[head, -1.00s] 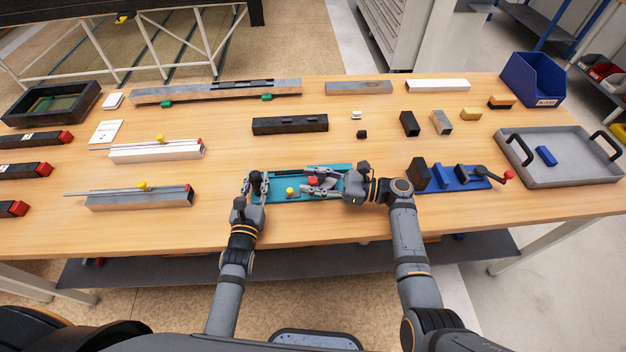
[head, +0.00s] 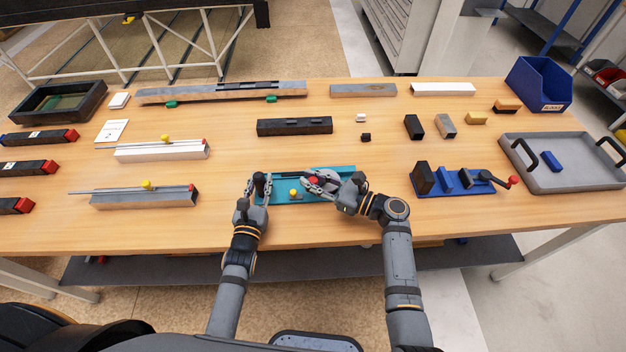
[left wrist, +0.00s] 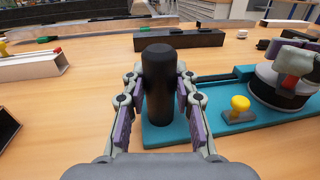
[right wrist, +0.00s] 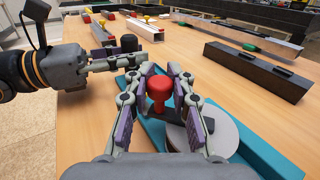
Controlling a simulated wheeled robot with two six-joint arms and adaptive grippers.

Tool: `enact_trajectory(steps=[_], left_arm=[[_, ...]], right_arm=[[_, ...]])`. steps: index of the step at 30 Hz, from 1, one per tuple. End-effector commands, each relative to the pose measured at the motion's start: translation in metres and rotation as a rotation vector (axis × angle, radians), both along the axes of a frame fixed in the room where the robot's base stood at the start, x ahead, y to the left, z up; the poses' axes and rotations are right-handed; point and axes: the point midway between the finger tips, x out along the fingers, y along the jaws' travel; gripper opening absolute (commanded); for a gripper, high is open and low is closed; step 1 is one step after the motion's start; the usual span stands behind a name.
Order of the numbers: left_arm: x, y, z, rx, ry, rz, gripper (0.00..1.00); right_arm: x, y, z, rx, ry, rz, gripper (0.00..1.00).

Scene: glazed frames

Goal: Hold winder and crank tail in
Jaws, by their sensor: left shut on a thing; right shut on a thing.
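The winder is a teal base (head: 285,178) near the table's front, with a black upright post (left wrist: 158,85) at its left end. My left gripper (head: 258,186) is shut around this post. A grey drum (right wrist: 228,132) with a dark crank arm sits on the base, and it also shows in the left wrist view (left wrist: 272,98). My right gripper (head: 316,183) is shut on the crank's red knob (right wrist: 160,95). A yellow knob (left wrist: 240,103) stands on the base between post and drum. A dark strip (left wrist: 215,78) runs along the base towards the drum; I cannot tell its free end.
A blue fixture (head: 455,187) with a red-knobbed crank stands to the right, beside a grey tray (head: 590,177). A black bar (head: 294,127) and small blocks lie behind the winder. Rails (head: 145,198) lie to the left. Bare table surrounds the winder.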

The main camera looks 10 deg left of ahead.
Motion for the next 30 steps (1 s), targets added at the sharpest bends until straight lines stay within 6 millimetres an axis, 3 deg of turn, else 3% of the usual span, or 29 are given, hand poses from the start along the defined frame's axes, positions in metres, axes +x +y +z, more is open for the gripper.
enact_trajectory(steps=[1, 6, 17, 30], left_arm=[[0.000, 0.000, 0.001, -0.001, -0.002, 0.000, 0.00], [0.000, 0.000, 0.001, -0.001, -0.002, 0.000, 0.00], [0.000, 0.000, 0.001, 0.000, -0.002, 0.000, 0.00], [0.000, 0.000, 0.000, 0.000, -0.001, 0.000, 0.00]], right_arm=[[0.000, -0.001, 0.000, -0.001, 0.000, -0.001, 0.24], [0.000, -0.001, 0.000, -0.001, -0.001, -0.001, 0.46], [-0.001, -0.006, -0.001, -0.002, 0.000, -0.001, 0.46], [-0.037, -0.094, -0.002, -0.006, 0.000, 0.000, 0.46]])
